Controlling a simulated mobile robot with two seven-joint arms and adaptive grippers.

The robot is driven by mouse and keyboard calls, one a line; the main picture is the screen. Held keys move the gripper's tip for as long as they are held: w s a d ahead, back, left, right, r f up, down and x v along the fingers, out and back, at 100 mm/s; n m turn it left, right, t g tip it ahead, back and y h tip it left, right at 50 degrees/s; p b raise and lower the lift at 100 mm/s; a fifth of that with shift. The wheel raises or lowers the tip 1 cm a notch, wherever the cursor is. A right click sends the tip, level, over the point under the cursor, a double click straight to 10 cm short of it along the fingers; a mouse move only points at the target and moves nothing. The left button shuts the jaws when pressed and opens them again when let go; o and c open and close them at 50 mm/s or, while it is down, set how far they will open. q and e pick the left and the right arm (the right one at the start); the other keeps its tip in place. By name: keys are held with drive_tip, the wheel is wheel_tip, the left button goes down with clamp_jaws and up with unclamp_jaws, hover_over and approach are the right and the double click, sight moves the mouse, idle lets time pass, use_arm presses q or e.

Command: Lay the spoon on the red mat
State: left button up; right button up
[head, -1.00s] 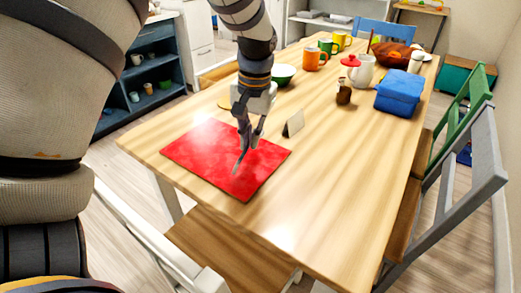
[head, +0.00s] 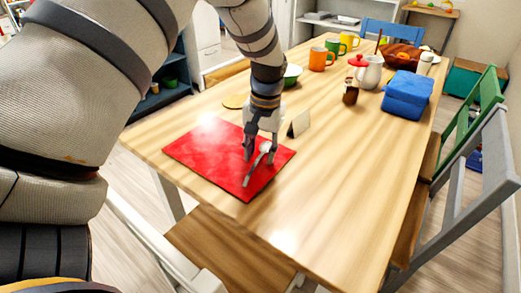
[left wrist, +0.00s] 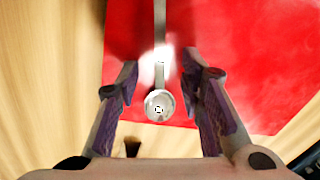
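The red mat (head: 205,155) lies flat on the near left of the wooden table. The grey metal spoon (head: 256,166) is over the mat's right part, its handle pointing toward the near edge; it looks laid on the mat, though a small gap beneath cannot be ruled out. My left gripper (head: 259,157) is just above the spoon with its fingers spread. In the left wrist view the spoon's round bowl (left wrist: 159,105) shows between the two open fingers (left wrist: 160,88), apart from both. My right gripper is not in view.
A small card stand (head: 299,123) is just right of the gripper. The table's near right part is clear.

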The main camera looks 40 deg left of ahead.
use_arm(q)
wheel_tip(320, 180, up, 12)
drive_tip(key=d+p, duration=0.1)
idle(0.4)
drive_tip(key=shift+r, duration=0.1)
